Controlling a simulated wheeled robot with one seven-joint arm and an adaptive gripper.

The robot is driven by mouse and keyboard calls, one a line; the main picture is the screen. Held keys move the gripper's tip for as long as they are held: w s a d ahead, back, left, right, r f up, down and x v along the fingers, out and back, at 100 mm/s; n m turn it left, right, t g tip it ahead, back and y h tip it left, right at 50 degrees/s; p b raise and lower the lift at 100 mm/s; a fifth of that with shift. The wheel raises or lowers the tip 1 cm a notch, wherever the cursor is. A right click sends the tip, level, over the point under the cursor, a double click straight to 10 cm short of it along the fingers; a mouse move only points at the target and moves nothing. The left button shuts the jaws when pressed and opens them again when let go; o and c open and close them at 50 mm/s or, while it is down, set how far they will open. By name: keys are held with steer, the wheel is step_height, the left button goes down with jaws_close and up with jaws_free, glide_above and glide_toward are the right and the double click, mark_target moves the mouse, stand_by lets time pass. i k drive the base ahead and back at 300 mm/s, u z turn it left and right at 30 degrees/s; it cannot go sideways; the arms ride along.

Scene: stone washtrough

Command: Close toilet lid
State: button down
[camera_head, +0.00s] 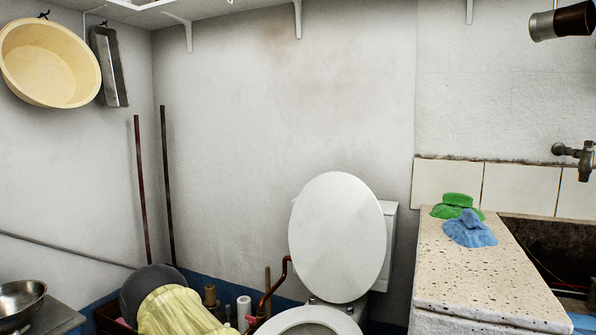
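The toilet lid (338,238) is a white oval that stands raised, upright against the white cistern (389,240). Its hinges show at its lower edge. Below it the white toilet seat or rim (310,322) shows only in part, cut off by the bottom of the picture. Nothing lies on the visible part of the rim. My gripper is not in view.
A speckled stone counter (480,275) with green (457,203) and blue (470,229) cloths stands right of the toilet, beside a trough (555,245). Left are a bent reddish pipe (274,289), a yellow cloth (178,310) and bottles. A metal bowl (20,300) is at far left.

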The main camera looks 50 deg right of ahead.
mark_target(337, 233)
steer(key=i, duration=0.8)
steer(key=z, duration=1.35)
